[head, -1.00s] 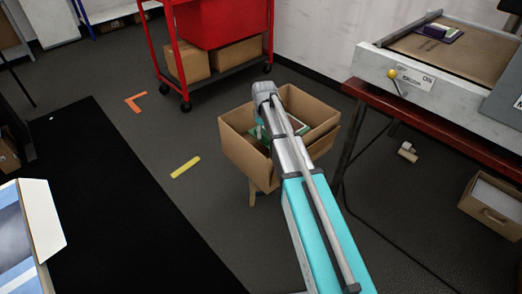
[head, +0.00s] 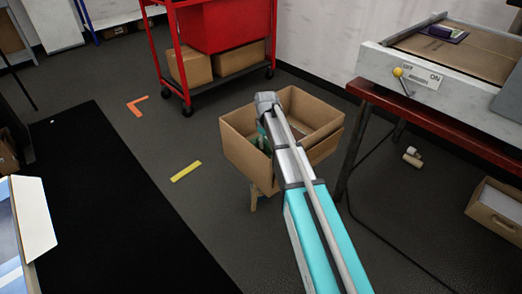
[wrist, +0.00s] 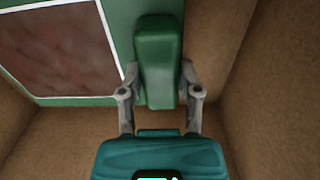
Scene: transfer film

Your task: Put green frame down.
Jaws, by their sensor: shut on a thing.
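The green frame (wrist: 122,40) has a thin white inner border around a reddish-brown panel and a raised green handle bar. My gripper (wrist: 159,76) is shut on that handle, one finger on each side, in the wrist view. Frame and gripper are down inside an open cardboard box (head: 245,152), whose walls surround them in the wrist view. In the head view my arm hides most of the frame. Whether the frame touches the box floor cannot be told.
The box stands on a stool-like support (head: 254,196). A red cart (head: 222,85) with boxes is behind it. A red-edged table (head: 430,119) with a pale machine (head: 425,96) stands at right. A black mat (head: 110,200) lies at left.

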